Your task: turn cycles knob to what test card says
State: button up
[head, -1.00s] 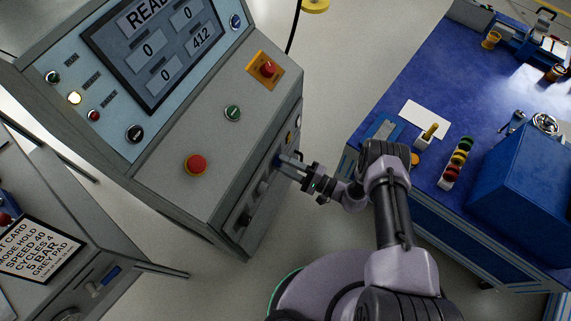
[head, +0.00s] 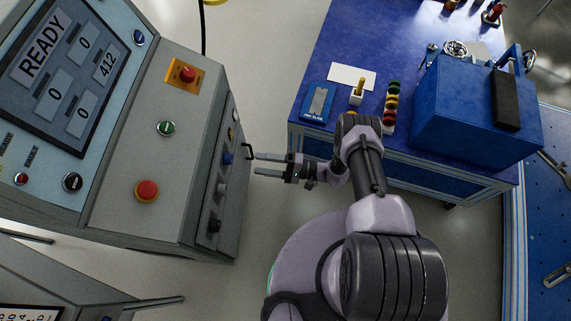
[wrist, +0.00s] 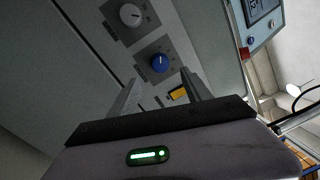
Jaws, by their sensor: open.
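The grey console's front side carries a row of knobs. A blue knob (head: 227,158) sits mid-row, with a grey knob (head: 222,188) and a black knob (head: 213,226) nearer me. The wrist view shows the blue knob (wrist: 159,62) between my finger lines and a white-grey knob (wrist: 130,15) beyond it. I cannot read which is the cycles knob. My gripper (head: 257,164) is open and empty, apart from the panel, its fingers pointing at it. Only the edge of the test card (head: 30,313) shows at bottom left; its lines are cut off.
The console screen (head: 62,62) reads READY, with zeros and 412. A red stop button (head: 147,190) and green button (head: 166,128) sit on the sloped top. A blue bench (head: 310,75) stands right; floor between is clear.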

jog(key=v, duration=0.8)
jog(key=shift+d, duration=0.15)
